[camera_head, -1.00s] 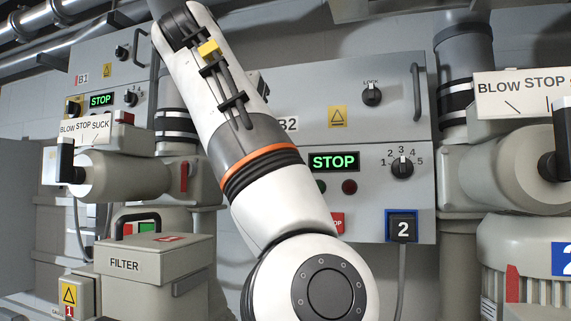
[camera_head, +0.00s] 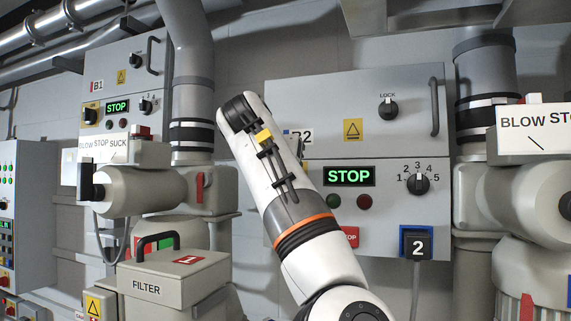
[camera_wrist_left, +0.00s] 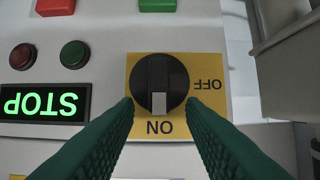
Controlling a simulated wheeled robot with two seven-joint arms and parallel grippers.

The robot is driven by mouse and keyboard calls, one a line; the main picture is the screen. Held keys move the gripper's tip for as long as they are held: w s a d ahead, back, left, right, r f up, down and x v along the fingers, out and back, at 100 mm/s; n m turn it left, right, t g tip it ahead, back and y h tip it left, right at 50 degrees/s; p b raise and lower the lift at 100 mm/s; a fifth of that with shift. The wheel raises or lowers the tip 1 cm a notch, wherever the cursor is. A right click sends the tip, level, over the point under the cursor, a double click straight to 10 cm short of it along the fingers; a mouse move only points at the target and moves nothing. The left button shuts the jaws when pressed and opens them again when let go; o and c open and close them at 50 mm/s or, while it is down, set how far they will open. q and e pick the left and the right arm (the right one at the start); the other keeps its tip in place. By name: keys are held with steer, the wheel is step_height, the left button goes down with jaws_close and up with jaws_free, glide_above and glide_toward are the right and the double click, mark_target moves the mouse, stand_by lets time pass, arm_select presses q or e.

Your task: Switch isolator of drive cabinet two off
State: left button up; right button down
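The drive cabinet B2 (camera_head: 340,95) stands at the centre of the head view, with a green STOP display (camera_head: 348,176). My arm (camera_head: 285,200) covers its left part and hides the isolator there. In the left wrist view, the picture is upside down. It shows a black rotary isolator knob (camera_wrist_left: 158,76) on a yellow plate (camera_wrist_left: 212,105) marked ON and OFF. The knob's white mark points to ON. My left gripper (camera_wrist_left: 160,110) is open, its two green fingers apart on either side of the knob's ON end. Contact cannot be told. My right gripper is not in view.
Beside the knob are a STOP display (camera_wrist_left: 45,102), a red button (camera_wrist_left: 22,56) and a green button (camera_wrist_left: 75,54). Cabinet B1 (camera_head: 105,75) and a filter box (camera_head: 178,270) stand left. A blower pipe (camera_head: 488,100) stands right. The cabinet's edge lies near the plate.

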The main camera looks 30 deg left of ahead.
arm_select(q)
steer(key=shift+c, duration=0.4)
jaws_close()
steer(key=shift+a, duration=0.1)
steer(key=shift+s+a+f+n+t+h+b, duration=0.1)
steer(key=shift+a+f+n+t+h+b, duration=0.65)
steer(key=shift+n+b, duration=1.25)
steer(key=shift+s+a+f+n+t+h+b, duration=0.1)
steer(key=shift+a+f+n+t+h+b, duration=0.5)
steer(key=shift+n+h+b, duration=1.3)
steer(key=shift+s+a+f+n+t+h+b, duration=0.15)
steer(key=shift+f+n+t+h+b, duration=0.25)
steer(key=shift+n+t+b, duration=1.55)
steer(key=shift+n+g+p, duration=0.4)
steer(key=shift+n+g, duration=0.55)
steer(key=shift+g, duration=0.05)
steer(key=shift+o, duration=0.4)
jaws_free()
steer(key=shift+a, duration=0.1)
